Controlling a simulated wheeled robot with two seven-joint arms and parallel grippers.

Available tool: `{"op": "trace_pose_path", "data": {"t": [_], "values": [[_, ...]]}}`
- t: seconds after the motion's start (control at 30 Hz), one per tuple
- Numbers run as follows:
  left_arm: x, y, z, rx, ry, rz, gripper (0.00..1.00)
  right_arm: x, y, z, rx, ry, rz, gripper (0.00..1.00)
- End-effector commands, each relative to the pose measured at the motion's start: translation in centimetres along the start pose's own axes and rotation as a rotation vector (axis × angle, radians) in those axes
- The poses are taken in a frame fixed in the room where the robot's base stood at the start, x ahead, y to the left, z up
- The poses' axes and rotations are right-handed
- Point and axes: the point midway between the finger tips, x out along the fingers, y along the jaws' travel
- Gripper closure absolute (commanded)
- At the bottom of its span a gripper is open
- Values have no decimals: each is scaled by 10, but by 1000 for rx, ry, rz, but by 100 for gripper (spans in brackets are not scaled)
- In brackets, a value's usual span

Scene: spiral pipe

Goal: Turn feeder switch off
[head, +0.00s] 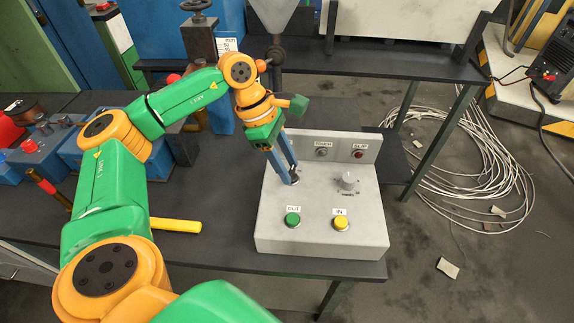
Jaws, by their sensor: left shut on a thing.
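A light grey control box (320,205) sits near the right end of the dark table. My left gripper (293,174) reaches down to the left part of its upper face. Its fingers are closed around a small dark switch (295,183), which I take to be the feeder switch. The fingers hide most of the switch, so its position cannot be read, and no label for it shows. In front are a green button (292,220) marked OUT and a yellow button (341,223) marked IN. My right gripper is not in view.
The box's raised back panel carries a grey button (321,152) and a red one (359,154). A yellow-handled tool (175,225) and a blue vise (45,150) are on the table to the left. Coiled cable (455,175) lies on the floor at right.

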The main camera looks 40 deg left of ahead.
Motion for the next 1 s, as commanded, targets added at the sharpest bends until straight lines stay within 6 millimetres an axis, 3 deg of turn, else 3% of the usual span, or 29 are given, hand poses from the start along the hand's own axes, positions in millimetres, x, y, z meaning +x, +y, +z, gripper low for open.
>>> {"op": "trace_pose_path", "data": {"t": [0.6, 1.0], "values": [[2, -5, 1, -515, -2, 217, 100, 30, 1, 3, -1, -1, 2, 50], [1, -7, 3, -727, -3, 304, 100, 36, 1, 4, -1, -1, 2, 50]]}}
